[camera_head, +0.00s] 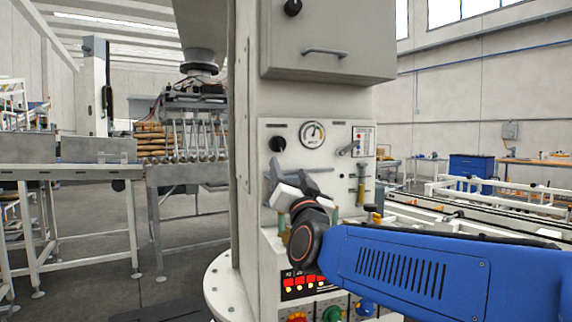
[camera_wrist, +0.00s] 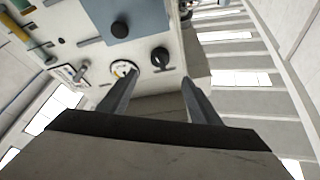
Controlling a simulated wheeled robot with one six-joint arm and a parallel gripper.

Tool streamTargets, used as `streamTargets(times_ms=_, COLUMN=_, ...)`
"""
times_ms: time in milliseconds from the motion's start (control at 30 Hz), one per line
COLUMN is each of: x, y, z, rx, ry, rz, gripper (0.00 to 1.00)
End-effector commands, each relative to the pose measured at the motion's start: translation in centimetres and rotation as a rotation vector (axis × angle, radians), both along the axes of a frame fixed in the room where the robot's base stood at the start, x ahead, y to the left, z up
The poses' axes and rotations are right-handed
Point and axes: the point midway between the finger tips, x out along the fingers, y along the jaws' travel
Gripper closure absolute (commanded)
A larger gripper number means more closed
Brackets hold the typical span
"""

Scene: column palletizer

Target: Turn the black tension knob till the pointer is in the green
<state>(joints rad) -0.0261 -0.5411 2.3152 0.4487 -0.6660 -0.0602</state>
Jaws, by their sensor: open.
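The black tension knob (camera_head: 277,144) is on the pale panel of the column, left of a round white gauge (camera_head: 312,134). The gauge has a coloured arc, but its pointer is too small to read for certain. In the wrist view the knob (camera_wrist: 160,56) is beyond the gap between the fingertips, and the gauge (camera_wrist: 124,69) is beside the left finger's tip. My gripper (camera_head: 282,170) is open and empty, just below the knob in the head view, and appears apart from it. The fingers (camera_wrist: 160,79) point towards the panel.
A lever (camera_head: 348,149) is on the panel right of the gauge. Another black knob (camera_head: 292,7) is on the cabinet (camera_head: 335,38) above. A red lit display (camera_head: 304,284) and coloured knobs are low on the column. A conveyor (camera_head: 185,175) is at left.

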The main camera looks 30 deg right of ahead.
Motion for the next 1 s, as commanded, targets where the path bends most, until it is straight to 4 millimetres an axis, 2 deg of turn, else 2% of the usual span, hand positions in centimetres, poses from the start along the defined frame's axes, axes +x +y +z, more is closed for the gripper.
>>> streamTargets(times_ms=133, x=-1.9, y=0.6, z=-0.8, rx=0.001, ry=0.000, rz=0.003, gripper=0.43)
streamTargets(times_ms=333, x=-3.1, y=0.9, z=-1.4, rx=0.000, ry=0.001, rz=0.001, gripper=0.43)
streamTargets(times_ms=1000, x=-3.4, y=0.9, z=-1.5, rx=0.000, ry=0.001, rz=0.000, gripper=0.43)
